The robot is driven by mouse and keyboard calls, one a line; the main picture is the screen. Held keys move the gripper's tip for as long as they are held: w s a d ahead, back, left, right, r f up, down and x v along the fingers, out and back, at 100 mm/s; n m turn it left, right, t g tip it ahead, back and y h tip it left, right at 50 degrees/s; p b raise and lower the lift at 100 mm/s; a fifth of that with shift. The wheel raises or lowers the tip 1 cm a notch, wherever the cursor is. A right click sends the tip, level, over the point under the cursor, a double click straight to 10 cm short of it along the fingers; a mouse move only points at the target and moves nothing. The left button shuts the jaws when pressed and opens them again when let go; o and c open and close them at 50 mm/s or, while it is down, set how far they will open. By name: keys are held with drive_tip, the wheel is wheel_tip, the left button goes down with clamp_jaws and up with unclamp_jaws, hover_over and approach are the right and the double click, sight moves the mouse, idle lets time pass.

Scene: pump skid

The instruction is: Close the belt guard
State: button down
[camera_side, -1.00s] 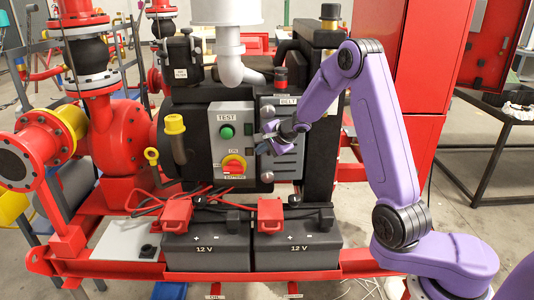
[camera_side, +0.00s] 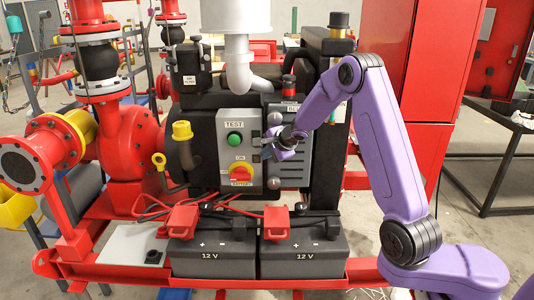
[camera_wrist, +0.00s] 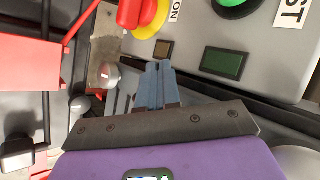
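The belt guard (camera_side: 293,172) is a grey slatted panel just right of the control box in the side view, below a partly hidden label starting "BE". Its slats (camera_wrist: 122,104) show beside my fingers in the wrist view. I cannot tell how far the guard stands open. My gripper (camera_side: 262,146) is in front of the guard's upper left part, near the control box's right edge, and hides part of it. In the wrist view my gripper's blue fingers (camera_wrist: 161,68) are together, with nothing visible between them. Whether they touch the guard is unclear.
The control box (camera_side: 255,126) has a green TEST button (camera_side: 235,140) and a red and yellow rotary switch (camera_side: 241,173), close to my fingers. Round silver knobs (camera_side: 275,184) sit along the guard's left side. Two black batteries (camera_side: 213,250) with red terminal covers stand below.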

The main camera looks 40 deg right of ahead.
drive_tip(key=s+a+r, duration=0.7)
drive_tip(key=s+a, duration=0.1)
drive_tip(key=s+a+r+n+y, duration=0.1)
drive_tip(key=a+n+y, duration=0.5)
drive_tip(key=a+n, duration=0.5)
drive_tip(key=s+a+n+g+y, duration=0.2)
drive_tip(key=s+a+n+g, duration=0.35)
drive_tip(key=s+a, duration=0.35)
drive_tip(key=s+d+f+n+g+h, duration=0.1)
drive_tip(key=s+d+n+g, duration=0.1)
drive_tip(key=s+n, duration=0.35)
drive_tip(key=s+d+f+n+g, duration=0.1)
drive_tip(key=s+n+g, duration=0.1)
drive_tip(key=s, duration=0.7)
drive_tip(key=s+d+f+n+h, duration=0.2)
drive_tip(key=s+d+n+h, duration=0.3)
drive_tip(key=s+d+n, duration=0.3)
drive_tip(key=s+d, duration=0.3)
drive_tip(key=s, duration=0.1)
